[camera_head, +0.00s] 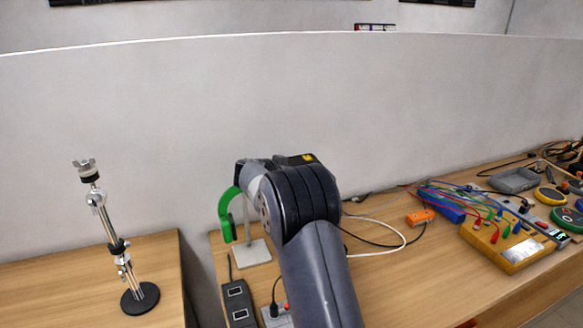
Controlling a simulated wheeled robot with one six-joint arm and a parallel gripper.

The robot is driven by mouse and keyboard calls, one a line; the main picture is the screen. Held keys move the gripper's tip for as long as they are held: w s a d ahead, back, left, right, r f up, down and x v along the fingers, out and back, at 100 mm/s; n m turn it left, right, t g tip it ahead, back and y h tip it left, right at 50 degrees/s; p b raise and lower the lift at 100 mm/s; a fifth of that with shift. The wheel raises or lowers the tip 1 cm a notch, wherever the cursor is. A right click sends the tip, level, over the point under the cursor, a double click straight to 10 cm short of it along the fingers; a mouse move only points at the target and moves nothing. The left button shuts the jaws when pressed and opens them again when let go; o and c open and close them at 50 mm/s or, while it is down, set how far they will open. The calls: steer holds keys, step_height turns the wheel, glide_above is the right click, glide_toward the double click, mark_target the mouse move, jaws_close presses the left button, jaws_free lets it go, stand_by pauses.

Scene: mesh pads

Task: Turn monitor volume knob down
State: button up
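I cannot make out a monitor or a volume knob in the head view. My arm rises from the bottom centre and bends at a dark joint in the middle. The fingers of my gripper do not show; the arm hides what lies directly behind it. A yellow device (512,252) with several red and green plugs or knobs stands on the right of the bench (420,290), but I cannot tell whether it has a volume knob.
A green curved object on a pale stand base (251,253) is left of my arm. A dark power strip (238,303) lies at the bench's left edge. Loose cables (390,249) and an orange block (420,217) lie right. A metal stand (140,297) occupies the separate left table.

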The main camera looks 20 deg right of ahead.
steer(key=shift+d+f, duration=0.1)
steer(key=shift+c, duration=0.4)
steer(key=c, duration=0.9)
